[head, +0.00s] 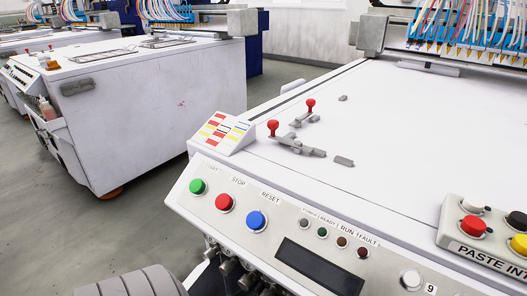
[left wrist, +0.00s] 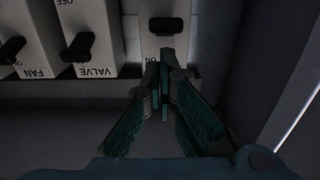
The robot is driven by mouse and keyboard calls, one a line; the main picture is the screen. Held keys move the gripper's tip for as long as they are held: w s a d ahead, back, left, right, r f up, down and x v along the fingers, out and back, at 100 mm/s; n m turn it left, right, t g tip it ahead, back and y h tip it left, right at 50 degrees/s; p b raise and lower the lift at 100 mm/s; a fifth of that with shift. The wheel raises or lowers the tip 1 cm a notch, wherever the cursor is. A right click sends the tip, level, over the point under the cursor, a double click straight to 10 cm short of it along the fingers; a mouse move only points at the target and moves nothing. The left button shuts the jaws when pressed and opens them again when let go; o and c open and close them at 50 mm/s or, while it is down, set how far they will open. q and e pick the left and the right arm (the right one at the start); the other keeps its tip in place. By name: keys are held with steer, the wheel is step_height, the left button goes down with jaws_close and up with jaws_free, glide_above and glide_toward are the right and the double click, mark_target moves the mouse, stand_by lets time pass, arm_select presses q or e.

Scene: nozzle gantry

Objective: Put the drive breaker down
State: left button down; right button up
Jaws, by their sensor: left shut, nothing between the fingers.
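In the left wrist view my left gripper (left wrist: 166,60) is shut and empty, its fingertips just below the black lever of the right-hand breaker (left wrist: 147,28). That breaker's lever (left wrist: 165,25) sits high on its face, and "ON" is printed below it. Its name label is hidden behind the fingers, so I cannot read it as the drive breaker. I cannot tell whether the fingertips touch it. To the left are the VALVE breaker (left wrist: 88,20) and the FAN breaker (left wrist: 22,25), with dark levers that slant down. Neither gripper shows in the head view.
Another white machine (head: 160,110) stands at the left, with grey floor between. A pale edge (left wrist: 300,110) runs along the right of the wrist view.

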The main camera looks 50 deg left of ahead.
arm_select(q)
steer(key=v, duration=0.7)
stand_by(0.4)
